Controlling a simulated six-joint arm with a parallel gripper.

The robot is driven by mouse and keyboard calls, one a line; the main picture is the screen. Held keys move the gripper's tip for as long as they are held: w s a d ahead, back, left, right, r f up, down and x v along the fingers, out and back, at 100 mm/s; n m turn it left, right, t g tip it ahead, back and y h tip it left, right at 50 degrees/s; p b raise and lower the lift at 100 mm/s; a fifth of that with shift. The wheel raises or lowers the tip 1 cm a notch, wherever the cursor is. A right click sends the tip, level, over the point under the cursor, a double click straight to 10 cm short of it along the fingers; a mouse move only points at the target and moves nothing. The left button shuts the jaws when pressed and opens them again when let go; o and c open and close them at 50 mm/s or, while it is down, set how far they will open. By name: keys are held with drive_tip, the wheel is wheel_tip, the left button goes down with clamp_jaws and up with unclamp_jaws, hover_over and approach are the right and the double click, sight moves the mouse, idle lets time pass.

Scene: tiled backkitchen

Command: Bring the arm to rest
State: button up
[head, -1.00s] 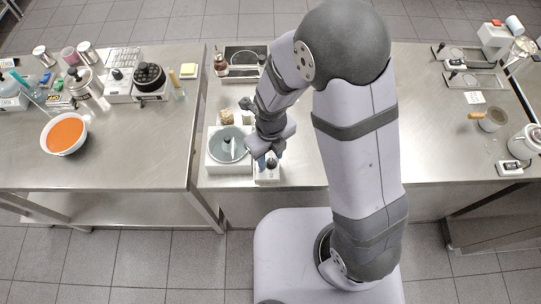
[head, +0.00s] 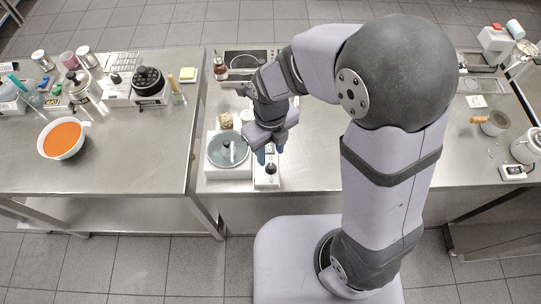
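My arm rises from my base at the lower right of the head view and bends over the middle steel counter (head: 310,170). My gripper (head: 267,156) points down above the front of that counter, over a small white device (head: 266,178). Its fingertips are small and dark here, and I cannot tell whether they are apart or together. No held object shows.
A white bowl of orange soup (head: 63,138) stands on the left counter (head: 130,170). Jars and devices line its back. A hob and a brown bottle (head: 220,68) are behind my gripper. A pot (head: 494,123) stands at the right. The counter front right of my gripper is clear.

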drive_tip(key=shift+r, duration=0.45)
idle(0.3)
